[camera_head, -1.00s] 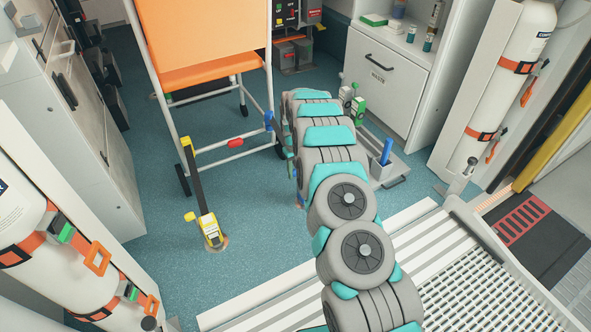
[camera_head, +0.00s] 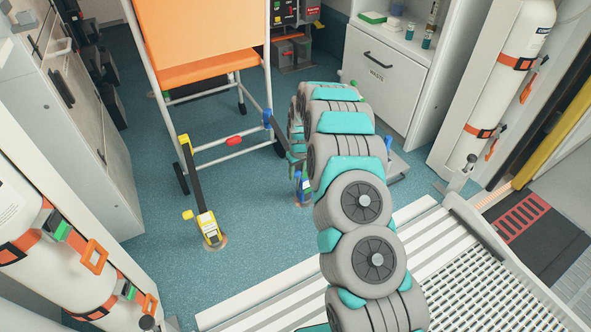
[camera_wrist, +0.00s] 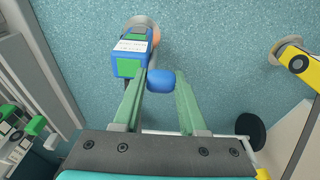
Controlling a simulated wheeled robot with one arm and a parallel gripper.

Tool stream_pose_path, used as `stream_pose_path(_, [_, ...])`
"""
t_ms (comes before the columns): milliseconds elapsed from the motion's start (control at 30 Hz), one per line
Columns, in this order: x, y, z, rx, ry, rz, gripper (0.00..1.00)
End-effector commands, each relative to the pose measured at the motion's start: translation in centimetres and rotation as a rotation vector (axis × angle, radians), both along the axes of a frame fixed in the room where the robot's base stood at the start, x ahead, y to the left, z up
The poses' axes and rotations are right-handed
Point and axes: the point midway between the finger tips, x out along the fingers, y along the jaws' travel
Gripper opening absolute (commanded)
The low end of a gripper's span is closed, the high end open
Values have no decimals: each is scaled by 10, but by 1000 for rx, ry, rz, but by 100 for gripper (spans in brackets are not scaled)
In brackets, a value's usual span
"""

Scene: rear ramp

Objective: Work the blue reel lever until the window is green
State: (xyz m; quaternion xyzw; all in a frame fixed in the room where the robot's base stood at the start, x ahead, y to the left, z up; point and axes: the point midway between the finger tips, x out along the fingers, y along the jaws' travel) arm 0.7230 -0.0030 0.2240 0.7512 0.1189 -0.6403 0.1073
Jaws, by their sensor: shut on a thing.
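The blue reel (camera_wrist: 127,58) is at the top left of centre in the wrist view, with a white label on it and a green patch below, which looks like its window. Its blue lever knob (camera_wrist: 163,80) sits beside the reel body. My gripper (camera_wrist: 161,84) has its two green fingers on either side of this knob and is shut on it. In the head view the blue reel (camera_head: 303,187) shows in part on the floor left of my arm. My arm hides much of it and most of my gripper there.
A yellow reel (camera_head: 208,228) with a dark strap stands on the floor to the left, strapped to the orange chair (camera_head: 206,75). White cylinders (camera_head: 505,75) stand at both sides. A ramp (camera_head: 480,270) lies at the front right. Blue floor around the reels is free.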

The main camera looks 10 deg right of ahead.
Motion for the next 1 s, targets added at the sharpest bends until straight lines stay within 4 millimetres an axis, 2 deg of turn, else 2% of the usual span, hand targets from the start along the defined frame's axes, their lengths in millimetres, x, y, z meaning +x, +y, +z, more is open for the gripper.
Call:
stream_pose_path(500, [-25,-7,-12,76,-218,2,0])
stream_pose_path(1000, [-47,-14,-25,75,-208,3,0])
